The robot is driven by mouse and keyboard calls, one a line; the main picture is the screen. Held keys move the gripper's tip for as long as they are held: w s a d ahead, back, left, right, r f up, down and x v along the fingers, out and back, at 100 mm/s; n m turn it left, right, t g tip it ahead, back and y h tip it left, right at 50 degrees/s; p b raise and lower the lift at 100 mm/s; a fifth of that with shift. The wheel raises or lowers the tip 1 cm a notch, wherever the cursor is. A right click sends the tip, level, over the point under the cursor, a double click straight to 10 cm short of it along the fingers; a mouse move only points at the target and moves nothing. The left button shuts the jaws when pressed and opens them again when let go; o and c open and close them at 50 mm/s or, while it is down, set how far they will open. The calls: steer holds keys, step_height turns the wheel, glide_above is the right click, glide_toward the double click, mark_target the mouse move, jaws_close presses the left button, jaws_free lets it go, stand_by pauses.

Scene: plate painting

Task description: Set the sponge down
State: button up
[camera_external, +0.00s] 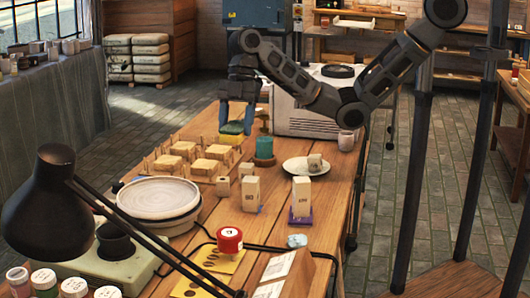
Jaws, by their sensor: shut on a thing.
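A yellow patch (230,140) shows directly beneath the sponge. I cannot tell whether it is part of the sponge or a separate thing under it. The sponge is low, close to the table top; whether it touches anything below is too small to tell.
A teal cylinder (264,148) stands right of the gripper, near a white plate (296,168) bearing a small block. A rack of wooden pieces (183,150) lies left. A turntable (158,198), white blocks (301,192) and a black lamp (50,205) are nearer the camera.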

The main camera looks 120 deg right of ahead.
steer(key=s+d+m+h, duration=0.1)
steer(key=s+d+m, duration=0.2)
steer(key=s+d, duration=0.5)
steer(key=s+d+m+h, duration=0.1)
steer(key=s+d+m, duration=0.2)
steer(key=s+d, duration=0.5)
steer(key=s+d+m+t+h, duration=0.1)
steer(key=s+d+m, duration=0.2)
steer(key=s+d, duration=0.5)
steer(key=shift+d+m+h, duration=0.3)
steer(key=shift+d+m, duration=0.1)
steer(key=shift+d, duration=0.05)
steer(key=s+d+m+h, duration=0.1)
steer(key=s+d+m, duration=0.25)
steer(key=s, duration=0.65)
steer(key=shift+n, duration=0.25)
steer(key=f, duration=2.1)
steer(key=shift+d, duration=0.2)
steer(key=shift+f, duration=0.1)
steer(key=o, duration=1)
